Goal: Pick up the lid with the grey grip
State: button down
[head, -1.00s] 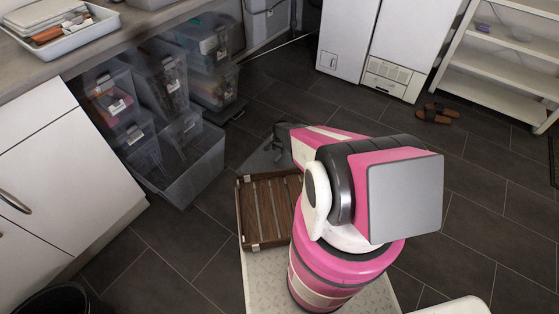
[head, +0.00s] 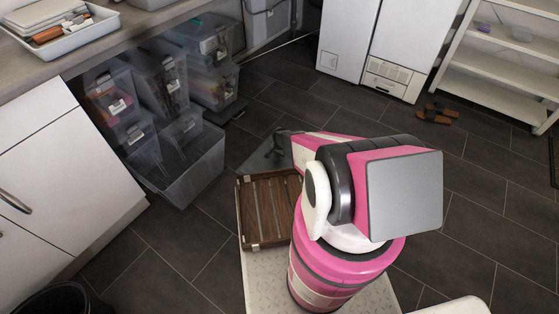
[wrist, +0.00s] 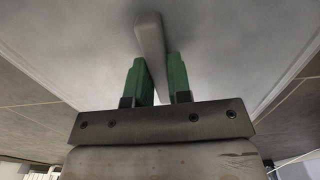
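The lid is a pale, see-through flat panel on the floor (head: 254,152), partly hidden by my arm in the head view. In the wrist view the lid (wrist: 85,40) fills most of the picture. Its grey grip (wrist: 149,40) is a straight bar running down between my fingers. My gripper (wrist: 157,80) has two green fingers, one on each side of the bar. They look apart, with the bar between them and no clear squeeze. In the head view my gripper (head: 279,147) is small and dark over the lid.
A wooden slatted crate (head: 240,215) stands just in front of the lid. Clear storage bins (head: 200,165) stand to the left under the counter (head: 70,62). A white shelf (head: 510,85) and sandals (head: 437,113) are at the right. Dark floor is free between.

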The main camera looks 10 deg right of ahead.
jog(key=shift+r, duration=0.1)
notch_tip(320, 180, up, 46)
jog(key=n, duration=0.4)
jog(key=s+r+n, duration=0.1)
jog(key=s+r, duration=0.3)
jog(key=r, duration=0.6)
jog(key=s+r+n, duration=0.2)
jog(key=s+r, duration=0.3)
jog(key=r, duration=0.5)
jog(key=s+r+n, duration=0.1)
jog(key=s+r, duration=0.3)
jog(key=r, duration=0.6)
jog(key=shift+s+d+r+n, duration=0.15)
jog(key=shift+s+r+n, duration=0.15)
jog(key=shift+r+n, duration=0.1)
